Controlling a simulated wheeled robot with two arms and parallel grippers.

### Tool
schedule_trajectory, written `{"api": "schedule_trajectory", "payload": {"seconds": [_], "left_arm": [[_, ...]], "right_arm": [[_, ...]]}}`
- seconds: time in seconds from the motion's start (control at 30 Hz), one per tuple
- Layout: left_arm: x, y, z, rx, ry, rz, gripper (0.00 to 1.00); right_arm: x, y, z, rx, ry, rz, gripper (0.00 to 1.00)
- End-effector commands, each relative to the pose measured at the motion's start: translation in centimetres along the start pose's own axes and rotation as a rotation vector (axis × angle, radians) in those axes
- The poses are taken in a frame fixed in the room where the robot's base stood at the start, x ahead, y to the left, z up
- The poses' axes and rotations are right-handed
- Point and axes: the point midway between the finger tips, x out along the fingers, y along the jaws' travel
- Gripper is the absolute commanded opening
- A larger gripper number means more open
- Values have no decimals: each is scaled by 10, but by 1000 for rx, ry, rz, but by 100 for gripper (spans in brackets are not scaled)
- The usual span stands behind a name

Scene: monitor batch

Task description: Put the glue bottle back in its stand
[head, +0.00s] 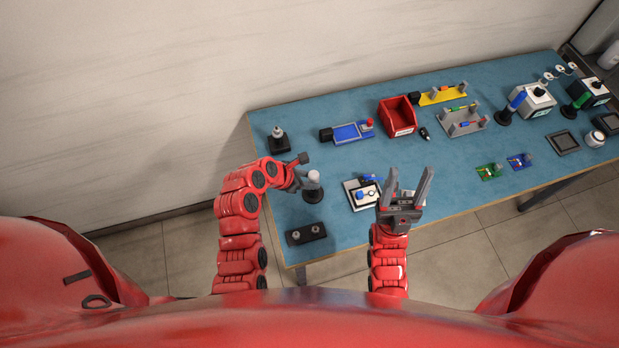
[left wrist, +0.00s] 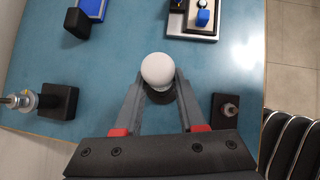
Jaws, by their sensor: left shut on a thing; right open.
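The glue bottle (head: 314,177) is pale with a rounded white top and stands upright near the left end of the blue table. It also shows in the left wrist view (left wrist: 158,69), between the fingers. My left gripper (head: 299,179) is shut on the bottle from its left side. A dark round stand (head: 313,196) is directly under the bottle. The bottle's lower end is hidden, so I cannot tell whether it sits in the stand or just above it. My right gripper (head: 409,172) is open and empty, fingers pointing up, right of the white board.
A black block with a metal post (head: 279,141) stands behind. A white board with blue parts (head: 351,200) is right of the bottle. A red bin (head: 397,116) stands farther back.

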Motion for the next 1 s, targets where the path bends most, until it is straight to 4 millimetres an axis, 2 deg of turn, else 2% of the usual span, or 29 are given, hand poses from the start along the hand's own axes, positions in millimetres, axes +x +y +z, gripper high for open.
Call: {"api": "schedule_trajectory", "payload": {"seconds": [0.43,0.97,1.0], "left_arm": [[1,0,0,0,-1,0,0],[13,0,-10,0,-1,1,0],[12,0,-10,0,-1,1,45]], "right_arm": [[0,0,0,0,0,0,56],[-4,0,1,0,0,0,56],[-4,0,1,0,0,0,56]]}}
